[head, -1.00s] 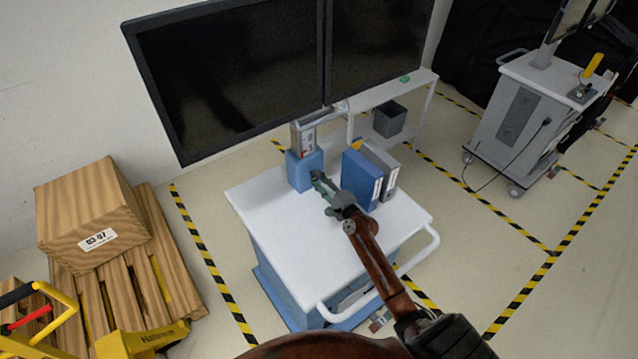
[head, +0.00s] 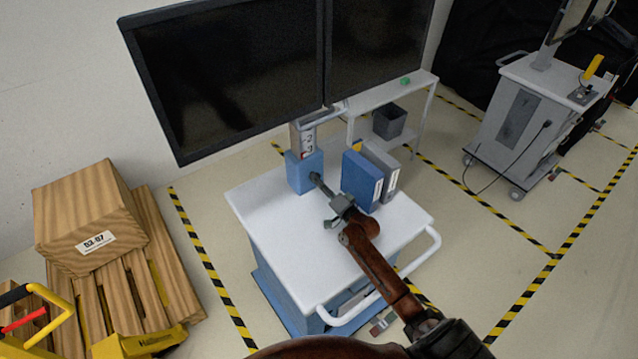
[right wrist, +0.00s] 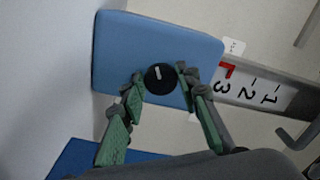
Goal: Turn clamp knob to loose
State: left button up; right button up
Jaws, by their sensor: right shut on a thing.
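The clamp knob (right wrist: 160,79) is a round black knob with a white pointer line, on the blue clamp block (right wrist: 150,45) at the foot of the monitor post. In the right wrist view the pointer line points up, tilted slightly left. The blue block also shows in the head view (head: 300,172). My right gripper (right wrist: 161,75) has its green-padded fingers on both sides of the knob and is shut on it. In the head view my right gripper (head: 317,179) reaches the block's front face, hiding the knob. My left gripper is not in view.
The white cart top (head: 270,215) carries a blue binder (head: 360,177) and a grey binder (head: 386,170) close right of my gripper. Large monitors (head: 235,80) hang above. A scale with numbers (right wrist: 250,87) and a red mark is on the post.

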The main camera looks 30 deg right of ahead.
dwell(0.5)
jog(key=o, duration=1.1)
jog(key=s, duration=0.7)
jog(key=s+d, duration=0.1)
jog(key=s, duration=0.2)
jog(key=shift+s, duration=0.95)
jog(key=shift+r, duration=0.1)
